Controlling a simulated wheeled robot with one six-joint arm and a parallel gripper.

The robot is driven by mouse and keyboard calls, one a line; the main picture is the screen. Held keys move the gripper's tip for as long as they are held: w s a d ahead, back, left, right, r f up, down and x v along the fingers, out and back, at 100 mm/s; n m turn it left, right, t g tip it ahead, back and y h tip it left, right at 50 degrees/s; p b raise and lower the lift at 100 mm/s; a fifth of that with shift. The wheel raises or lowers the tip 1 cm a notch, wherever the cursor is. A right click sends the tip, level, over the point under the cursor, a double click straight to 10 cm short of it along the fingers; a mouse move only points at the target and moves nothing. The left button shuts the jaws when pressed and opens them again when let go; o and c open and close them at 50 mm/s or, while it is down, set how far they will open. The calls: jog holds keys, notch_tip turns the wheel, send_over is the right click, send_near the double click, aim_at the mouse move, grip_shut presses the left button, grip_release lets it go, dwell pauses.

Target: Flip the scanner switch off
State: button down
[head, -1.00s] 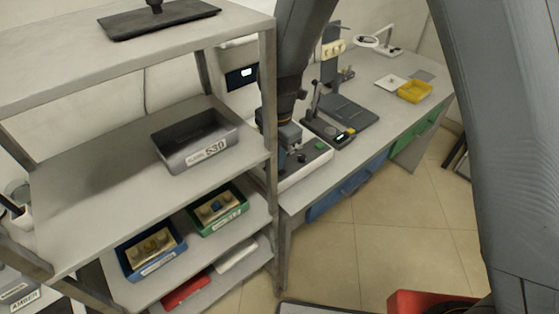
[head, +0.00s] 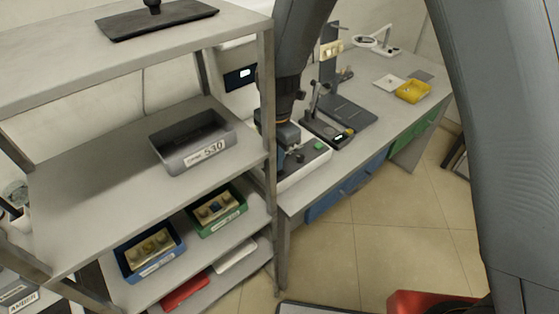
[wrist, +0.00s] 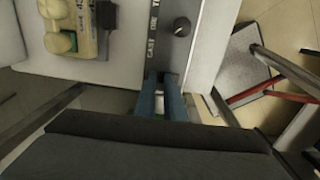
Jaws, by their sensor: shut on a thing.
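A white bench unit (head: 305,170) with a green button (head: 318,146) stands at the bench's front edge, just right of the rack post. My gripper (head: 293,156) is down at this unit, partly dark against it. A black knob (wrist: 182,26) sits on the panel beyond the fingertips. The switch's position cannot be read.
The grey rack (head: 90,180) stands close on the left, holding a grey bin (head: 194,160), a blue bin (head: 127,264) and a green bin (head: 205,232). A small scale (head: 325,131) sits behind the unit. Tiled floor (head: 400,237) is open at right.

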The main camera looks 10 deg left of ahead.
jog(key=shift+s+d+f, duration=0.25)
jog(key=shift+s+f, duration=0.15)
jog(key=shift+f, duration=0.25)
jog(key=shift+s+d, duration=0.35)
jog(key=shift+d, duration=0.2)
jog(key=shift+w+r+p, duration=0.1)
jog(key=shift+r+p, duration=0.35)
jog(key=shift+p, duration=0.15)
jog(key=r+p, duration=0.2)
jog(key=r, duration=0.3)
jog(key=shift+w+a+p, duration=0.3)
jog(key=shift+a+p, duration=0.1)
notch_tip(320, 180, up, 9)
jog(key=b, duration=0.3)
jog(key=shift+r+b, duration=0.2)
jog(key=shift+b, duration=0.15)
jog(key=shift+w+f+b, duration=0.1)
jog(key=shift+b, duration=1.25)
jog(key=shift+d+r, duration=0.1)
jog(key=shift+r, duration=0.1)
